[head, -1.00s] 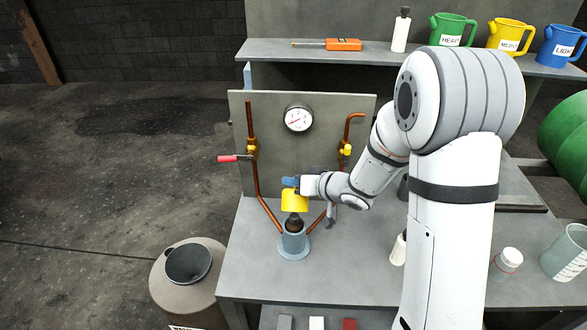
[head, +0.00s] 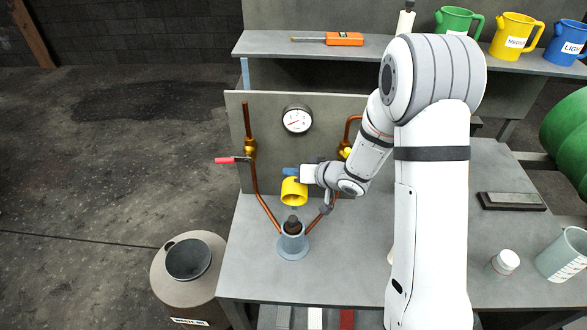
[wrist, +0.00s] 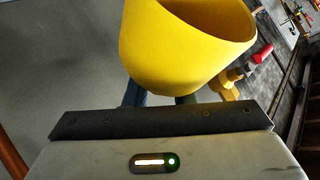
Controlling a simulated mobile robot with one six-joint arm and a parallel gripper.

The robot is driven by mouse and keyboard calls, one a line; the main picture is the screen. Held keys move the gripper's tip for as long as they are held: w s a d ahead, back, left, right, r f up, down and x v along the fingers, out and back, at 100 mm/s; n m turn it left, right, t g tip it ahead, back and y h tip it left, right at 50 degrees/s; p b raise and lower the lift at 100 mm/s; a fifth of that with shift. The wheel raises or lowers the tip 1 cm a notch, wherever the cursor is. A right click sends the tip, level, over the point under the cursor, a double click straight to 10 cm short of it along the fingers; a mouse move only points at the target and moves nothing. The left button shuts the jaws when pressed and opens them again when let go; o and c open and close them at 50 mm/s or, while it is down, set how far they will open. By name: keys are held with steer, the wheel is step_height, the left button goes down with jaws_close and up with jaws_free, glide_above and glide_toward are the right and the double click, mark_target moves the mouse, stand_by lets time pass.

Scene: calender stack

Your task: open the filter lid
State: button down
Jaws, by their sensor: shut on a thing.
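The filter lid (head: 293,193) is a yellow hollow cup. My gripper (head: 292,176) is shut on it and holds it in the air above the filter body, tilted slightly. In the wrist view, the lid (wrist: 175,50) fills the top middle with its hollow inside partly showing, and it hides most of my fingers. The filter body (head: 293,244) is a grey-blue cylinder on a round foot on the bench. A dark filter element (head: 292,223) stands up out of its open top. The lid is clear of both, with a gap below it.
Copper pipes (head: 258,182) run down both sides of the filter body from a grey panel with a gauge (head: 297,119). A red-handled valve (head: 232,160) juts out left. A waste bin with a dark funnel (head: 188,259) stands left of the bench (head: 330,280).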

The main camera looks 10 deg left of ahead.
steer(key=shift+s+d+f, duration=0.15)
steer(key=shift+s+f, duration=0.15)
steer(key=shift+f, duration=0.35)
steer(key=c, duration=1.3)
jaws_free()
steer(key=shift+d, duration=0.1)
steer(key=shift+o, duration=0.2)
steer(key=shift+w+r, duration=0.1)
steer(key=shift+r, duration=0.1)
steer(key=shift+r, duration=0.1)
steer(key=b+v, duration=0.1)
steer(key=v, duration=0.6)
steer(key=shift+r, duration=0.2)
steer(key=shift+d, duration=0.1)
